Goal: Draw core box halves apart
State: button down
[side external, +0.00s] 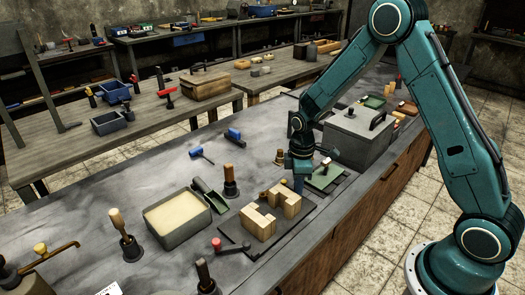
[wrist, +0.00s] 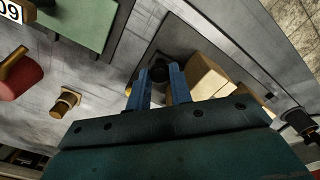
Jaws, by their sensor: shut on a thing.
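The wooden core box halves, one (side external: 257,224) nearer the camera and one (side external: 288,202) beside it, sit on a dark flat plate (side external: 236,237) on the bench. A notched hollow shows between them; I cannot tell how wide any gap is. My gripper (side external: 298,182) is low at the right, far side of the halves. In the wrist view, its blue fingers (wrist: 160,80) are shut on a dark round knob (wrist: 160,72). Pale wood (wrist: 207,77) lies just right of the fingers. What the knob is fixed to is hidden.
A tray of sand (side external: 178,218) and a green scoop (side external: 209,196) stand left of the plate. A wooden-handled tool (side external: 230,180) stands behind it. A grey lidded box (side external: 356,137) and a green plate (side external: 325,178) are at the right.

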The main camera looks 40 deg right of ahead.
jog(key=shift+d, duration=0.9)
jog(key=c, duration=1.3)
grip_release()
jog(key=shift+o, duration=0.2)
jog(key=shift+a+r, duration=0.1)
jog(key=shift+r, duration=0.3)
notch_tip(320, 180, up, 13)
jog(key=shift+r, duration=0.1)
